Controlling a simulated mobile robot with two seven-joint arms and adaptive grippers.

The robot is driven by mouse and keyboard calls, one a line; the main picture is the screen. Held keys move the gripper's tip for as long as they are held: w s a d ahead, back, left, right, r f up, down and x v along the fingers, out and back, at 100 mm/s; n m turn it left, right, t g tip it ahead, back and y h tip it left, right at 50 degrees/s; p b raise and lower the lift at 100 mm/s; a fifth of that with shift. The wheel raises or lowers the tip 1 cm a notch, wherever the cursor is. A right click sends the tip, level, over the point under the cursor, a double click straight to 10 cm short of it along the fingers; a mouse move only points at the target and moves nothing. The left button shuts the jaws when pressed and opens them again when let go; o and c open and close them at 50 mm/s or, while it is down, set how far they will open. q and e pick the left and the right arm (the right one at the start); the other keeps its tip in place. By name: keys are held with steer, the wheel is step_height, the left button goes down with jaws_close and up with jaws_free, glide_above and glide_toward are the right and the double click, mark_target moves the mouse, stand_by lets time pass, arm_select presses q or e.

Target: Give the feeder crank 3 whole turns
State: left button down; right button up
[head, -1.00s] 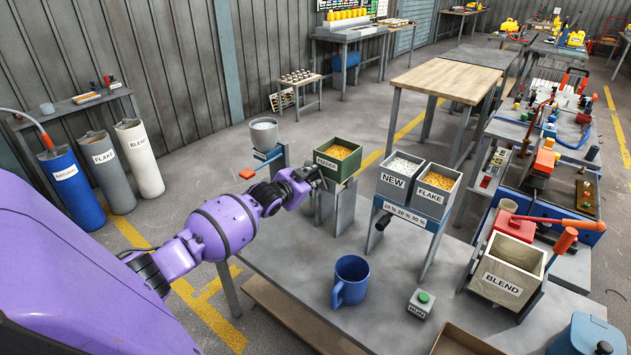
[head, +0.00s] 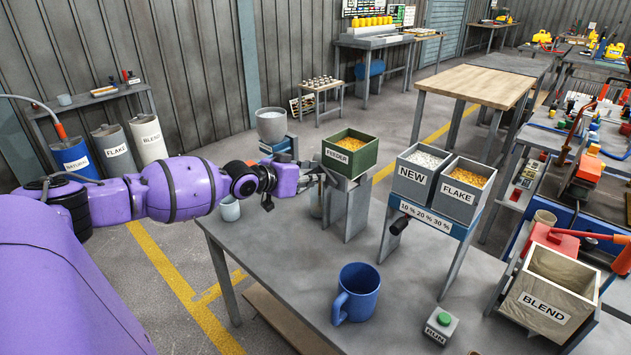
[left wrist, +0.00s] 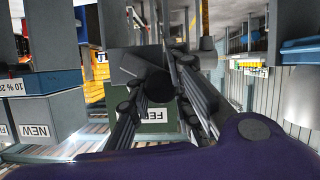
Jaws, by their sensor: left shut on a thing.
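The feeder is a green box (head: 362,156) labelled FEEDER, filled with orange flakes, on a grey stand (head: 357,205). My left gripper (head: 318,180) is at the stand's left side, just below the box. It hides most of the crank in the head view. In the left wrist view the box's label is upside down, and a dark round part (left wrist: 157,86), which looks like the crank's handle, sits between the fingers of my left gripper (left wrist: 160,75). The gripper is shut on it. The crank's exact angle cannot be told. My right gripper is not in view.
The NEW bin (head: 414,180) and FLAKE bin (head: 462,196) stand right of the feeder. A blue mug (head: 357,293), a RUN button box (head: 441,326) and a BLEND bin (head: 545,300) are nearer. A pale cup (head: 230,209) stands by the table's left edge.

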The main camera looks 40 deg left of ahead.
arm_select(q)
steer(key=shift+f, duration=0.15)
steer(key=c, duration=1.6)
jaws_free()
steer(key=shift+c, duration=0.2)
steer(key=shift+s, duration=0.5)
steer(key=v, duration=1.1)
steer(key=shift+a, duration=0.1)
steer(key=shift+s, duration=0.1)
